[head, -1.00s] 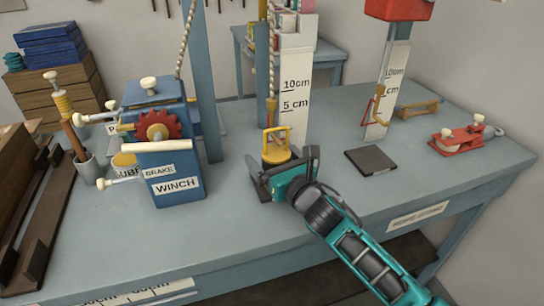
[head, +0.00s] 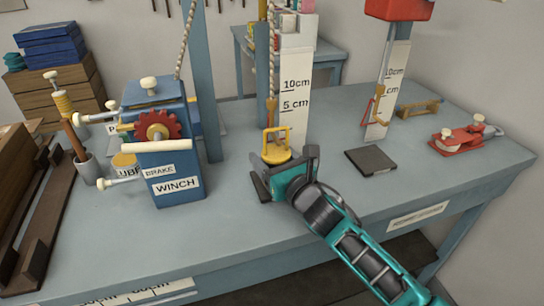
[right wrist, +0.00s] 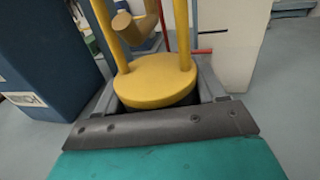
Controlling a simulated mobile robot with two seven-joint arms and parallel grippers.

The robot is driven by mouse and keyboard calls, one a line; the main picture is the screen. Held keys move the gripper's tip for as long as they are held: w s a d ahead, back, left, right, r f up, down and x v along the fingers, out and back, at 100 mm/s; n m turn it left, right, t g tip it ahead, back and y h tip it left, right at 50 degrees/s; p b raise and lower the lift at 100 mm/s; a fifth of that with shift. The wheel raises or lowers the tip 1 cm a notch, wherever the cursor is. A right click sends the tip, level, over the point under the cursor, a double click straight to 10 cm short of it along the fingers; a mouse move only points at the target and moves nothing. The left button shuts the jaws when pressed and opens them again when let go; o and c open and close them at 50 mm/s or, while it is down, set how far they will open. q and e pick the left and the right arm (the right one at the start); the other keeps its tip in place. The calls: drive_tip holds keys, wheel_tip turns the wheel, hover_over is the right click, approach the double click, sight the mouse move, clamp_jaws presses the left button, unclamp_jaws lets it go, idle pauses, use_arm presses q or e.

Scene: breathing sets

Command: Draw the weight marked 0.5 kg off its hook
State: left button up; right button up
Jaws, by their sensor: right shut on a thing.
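A yellow weight (head: 276,154) with a squared loop handle stands upright at the middle of the bench. My right gripper (head: 279,165) is shut on its round body from the near side. The right wrist view shows the weight (right wrist: 155,82) between my two fingers, with its two handle posts rising. A brown hook (head: 271,108) hangs at the handle's top; its end (right wrist: 130,24) shows between the posts in the wrist view. I cannot tell whether it touches the handle. No 0.5 kg mark is readable. My left gripper is not in view.
A blue winch box (head: 165,175) stands left of the weight. A white scale board (head: 297,95) stands behind it. A dark square plate (head: 370,161) and a red clamp (head: 465,139) lie to the right. The bench (head: 250,245) is clear in front.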

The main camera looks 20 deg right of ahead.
drive_tip(key=shift+r, duration=0.1)
drive_tip(key=shift+c, duration=0.6)
drive_tip(key=shift+r+p, duration=0.2)
drive_tip(key=shift+p, duration=0.15)
drive_tip(key=shift+a+p+v, duration=0.15)
drive_tip(key=shift+p+v, duration=0.1)
drive_tip(key=shift+v, duration=0.75)
drive_tip(key=shift+a+p+v, duration=0.2)
drive_tip(key=shift+v, duration=0.8)
drive_tip(key=shift+a+v, duration=0.2)
drive_tip(key=shift+v, duration=0.65)
drive_tip(key=shift+a+v, duration=0.2)
drive_tip(key=shift+v, duration=0.65)
drive_tip(key=shift+s+d, duration=0.1)
drive_tip(key=shift+s, duration=0.05)
drive_tip(key=shift+r, duration=0.1)
drive_tip(key=shift+s+r, duration=1.4)
drive_tip(key=shift+s, duration=0.1)
